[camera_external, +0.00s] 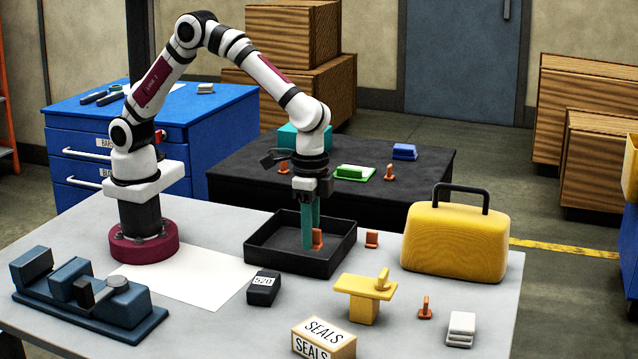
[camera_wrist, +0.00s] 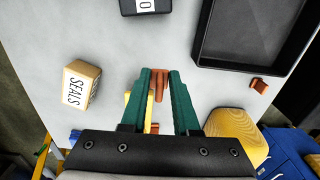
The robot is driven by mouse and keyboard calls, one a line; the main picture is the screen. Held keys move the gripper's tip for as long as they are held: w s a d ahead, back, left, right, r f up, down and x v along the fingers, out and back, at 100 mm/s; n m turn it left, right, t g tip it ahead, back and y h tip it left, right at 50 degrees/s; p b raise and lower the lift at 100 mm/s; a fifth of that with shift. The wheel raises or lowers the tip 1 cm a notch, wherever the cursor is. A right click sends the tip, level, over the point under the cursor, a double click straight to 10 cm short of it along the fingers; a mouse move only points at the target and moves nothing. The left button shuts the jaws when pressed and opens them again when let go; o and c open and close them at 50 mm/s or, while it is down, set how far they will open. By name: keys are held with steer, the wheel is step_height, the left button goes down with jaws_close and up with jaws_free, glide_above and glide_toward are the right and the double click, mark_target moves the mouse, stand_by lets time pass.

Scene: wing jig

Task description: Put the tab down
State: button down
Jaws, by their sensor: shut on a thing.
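My gripper (camera_external: 312,240) has teal fingers pointing down and is shut on a small orange tab (camera_external: 317,238). In the wrist view the tab (camera_wrist: 158,82) shows between the fingertips (camera_wrist: 158,74), partly hidden by them. In the outside view the fingertips overlap the black tray (camera_external: 262,257). In the wrist view they are over bare grey tabletop, left of the tray (camera_wrist: 207,45), so the tab seems held above the table outside it. The yellow stand (camera_external: 362,285), with a yellow piece upright on top, is mostly hidden behind the fingers in the wrist view.
Loose orange tabs stand right of the tray (camera_external: 371,239) and near the front (camera_external: 425,308). Around them are the black 520 block (camera_external: 263,288), SEALS box (camera_external: 324,340), yellow case (camera_external: 455,240), white block (camera_external: 460,329) and blue fixture (camera_external: 90,300). White paper (camera_external: 190,275) lies flat at left.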

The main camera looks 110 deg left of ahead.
steer(key=s+a+r+n, duration=0.1)
steer(key=a+r+n, duration=0.2)
steer(key=a+n, duration=1.25)
steer(key=s+a+r+n, duration=0.1)
steer(key=s+a, duration=0.4)
steer(key=a, duration=0.7)
steer(key=s+a+r+n, duration=0.15)
steer(key=s+a, duration=0.45)
steer(key=a, duration=0.6)
steer(key=s+a+f, duration=0.2)
steer(key=a, duration=0.1)
steer(key=s+a+f, duration=0.2)
steer(key=a, duration=0.2)
steer(key=s+a+f, duration=0.2)
steer(key=a, duration=0.1)
steer(key=shift+a, duration=0.15)
steer(key=f, duration=0.4)
steer(key=shift+s+a+f, duration=0.15)
steer(key=shift+a+f, duration=0.15)
steer(key=shift+a, duration=0.05)
steer(key=c, duration=0.7)
jaws_free()
steer(key=shift+f, duration=0.1)
steer(key=shift+o, duration=0.2)
